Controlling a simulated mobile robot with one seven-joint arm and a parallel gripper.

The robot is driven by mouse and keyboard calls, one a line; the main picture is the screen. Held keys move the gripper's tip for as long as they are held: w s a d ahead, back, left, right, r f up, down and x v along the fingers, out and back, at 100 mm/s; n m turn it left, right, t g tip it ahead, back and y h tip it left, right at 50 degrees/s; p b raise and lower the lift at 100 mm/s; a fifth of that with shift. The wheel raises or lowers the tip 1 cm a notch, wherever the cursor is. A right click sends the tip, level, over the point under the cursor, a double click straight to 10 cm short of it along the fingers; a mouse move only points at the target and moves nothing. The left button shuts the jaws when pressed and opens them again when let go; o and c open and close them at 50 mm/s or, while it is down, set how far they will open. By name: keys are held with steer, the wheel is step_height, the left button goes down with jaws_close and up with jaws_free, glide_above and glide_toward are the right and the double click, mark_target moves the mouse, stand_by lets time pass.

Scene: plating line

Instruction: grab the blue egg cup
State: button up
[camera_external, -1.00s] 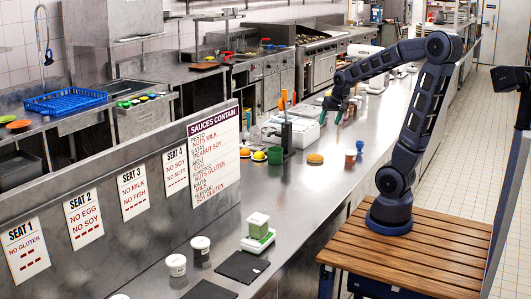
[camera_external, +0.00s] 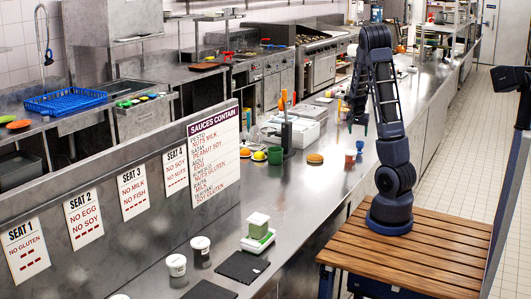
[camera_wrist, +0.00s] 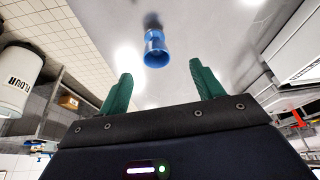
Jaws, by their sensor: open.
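The blue egg cup (camera_external: 360,146) stands on the steel counter (camera_external: 310,190), just behind a terracotta cup (camera_external: 350,161) in the external view. In the wrist view the blue egg cup (camera_wrist: 156,48) is ahead of the fingertips, roughly centred between them, with its open mouth showing. My gripper (camera_external: 357,131) points down above the counter near the egg cup. Its green fingers are spread and empty; in the wrist view my gripper (camera_wrist: 160,70) has a clear gap between the fingertips and does not hold the cup.
A bun-like orange disc (camera_external: 315,158) and a green cup (camera_external: 275,155) stand to the left. A white container (camera_external: 306,112) is behind them. The counter between is bare.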

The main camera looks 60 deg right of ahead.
mark_target(360, 146)
steer(key=shift+s+d+x, duration=0.1)
steer(key=shift+d+x, duration=0.05)
steer(key=shift+x, duration=1.8)
steer(key=shift+s+d+x, duration=0.1)
steer(key=shift+d+x, duration=0.05)
steer(key=shift+x, duration=1.75)
steer(key=shift+s+d+x, duration=0.1)
steer(key=shift+d+x, duration=0.05)
steer(key=shift+x, duration=1.8)
steer(key=shift+r, duration=0.15)
steer(key=shift+c, duration=0.5)
steer(key=c, duration=0.9)
